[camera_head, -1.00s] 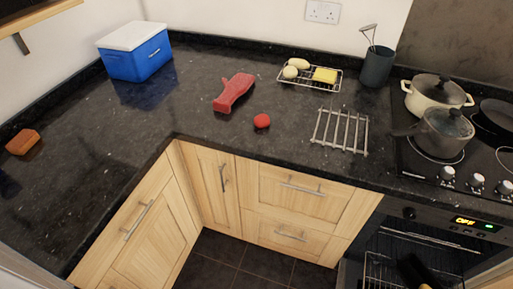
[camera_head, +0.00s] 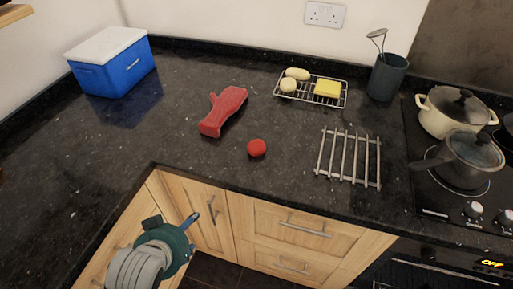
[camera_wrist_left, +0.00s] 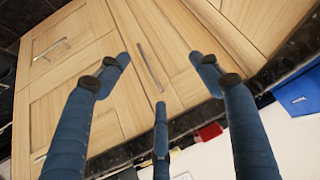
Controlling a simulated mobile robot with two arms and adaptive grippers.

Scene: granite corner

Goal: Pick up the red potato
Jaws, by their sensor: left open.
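The red potato (camera_head: 257,148) is a small round red thing on the dark granite counter, near its front edge. My left gripper (camera_head: 182,221) is low in the head view, in front of the wooden cabinets and apart from the potato, which is further right and back. In the left wrist view the blue fingers of the left gripper (camera_wrist_left: 160,75) are spread and empty, with cabinet doors behind them. I cannot make out the potato for sure in the wrist view. My right gripper is in neither view.
A red oven mitt (camera_head: 223,110) lies behind and left of the potato. A metal trivet (camera_head: 348,158) lies to the right. A wire rack (camera_head: 311,88) with food, a blue cooler (camera_head: 112,63), a dark utensil pot (camera_head: 387,77) and hob pots (camera_head: 468,159) stand around. Counter around the potato is clear.

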